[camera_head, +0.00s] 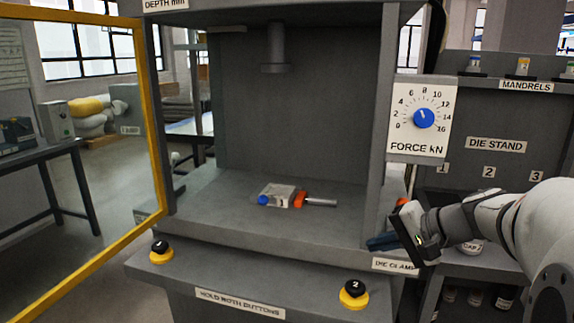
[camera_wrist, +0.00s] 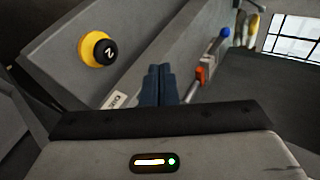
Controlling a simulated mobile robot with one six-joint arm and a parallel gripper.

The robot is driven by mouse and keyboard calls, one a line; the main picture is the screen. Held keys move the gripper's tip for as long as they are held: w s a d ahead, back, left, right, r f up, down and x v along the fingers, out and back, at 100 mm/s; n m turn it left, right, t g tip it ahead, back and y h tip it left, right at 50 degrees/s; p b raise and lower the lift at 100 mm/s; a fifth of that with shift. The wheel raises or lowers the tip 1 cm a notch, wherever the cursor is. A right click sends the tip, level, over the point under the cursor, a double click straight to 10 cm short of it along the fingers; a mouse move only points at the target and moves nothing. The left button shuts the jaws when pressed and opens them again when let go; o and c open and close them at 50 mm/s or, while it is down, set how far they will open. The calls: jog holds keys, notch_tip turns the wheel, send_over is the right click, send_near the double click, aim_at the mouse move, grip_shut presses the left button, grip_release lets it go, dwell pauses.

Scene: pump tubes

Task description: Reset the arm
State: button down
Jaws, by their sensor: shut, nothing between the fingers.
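My arm (camera_head: 510,215) reaches in from the right in the head view. My gripper (camera_head: 385,242) is in front of the press opening's right side, near the die clamp label. In the wrist view its dark blue fingers (camera_wrist: 158,84) are together, with nothing between them. The gripper is apart from the small die block (camera_head: 278,196) on the press bed, which has a blue knob, an orange clamp (camera_head: 299,200) and a grey handle (camera_head: 321,202). The orange clamp also shows in the wrist view (camera_wrist: 201,76).
The press bed (camera_head: 220,210) is otherwise clear. Two yellow-and-black buttons, left (camera_head: 160,251) and right (camera_head: 353,294), sit on its front ledge. A yellow-framed door (camera_head: 152,110) stands open at left. The force dial (camera_head: 424,118) and die stand (camera_head: 495,145) are at right.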

jog(key=s+a+r+n+g+h+p, duration=0.2)
jog(key=s+r+n+h+p, duration=0.1)
jog(key=s+p, duration=0.5)
jog(key=s+a+r+n+g+h+p, duration=0.1)
jog(key=s+r+n+h+p, duration=0.3)
jog(key=s+p, duration=0.4)
jog(key=shift+s+a+g+h, duration=0.4)
jog(key=shift+s+g+h, duration=0.1)
jog(key=shift+s+h, duration=0.25)
